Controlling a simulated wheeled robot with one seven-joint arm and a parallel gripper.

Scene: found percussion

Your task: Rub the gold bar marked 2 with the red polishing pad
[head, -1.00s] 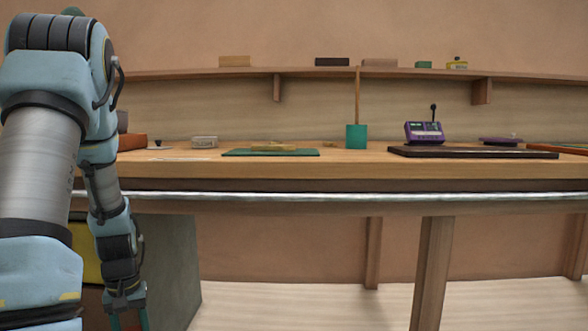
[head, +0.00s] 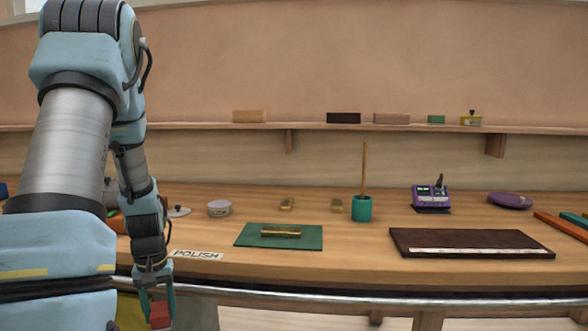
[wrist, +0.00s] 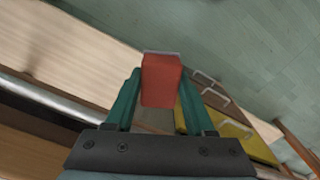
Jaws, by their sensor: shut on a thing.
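My gripper (head: 157,297) is shut on a red block, the polishing pad (head: 159,315), low at the left in front of the bench's front edge. In the wrist view the red pad (wrist: 161,82) sits between the two green fingers. A gold bar (head: 281,231) lies on a green mat (head: 252,242) on the bench, to the right of and beyond my gripper. Two more small gold pieces, a left one (head: 287,204) and a right one (head: 337,206), lie behind the mat. I cannot read a number on any of them.
A POLISH label (head: 198,255) lies left of the mat. A teal cup (head: 362,208) with a tall stick stands behind right. A dark board (head: 470,242), purple device (head: 431,198) and grey tin (head: 220,208) are also on the bench. A metal rail (head: 350,301) runs along its front.

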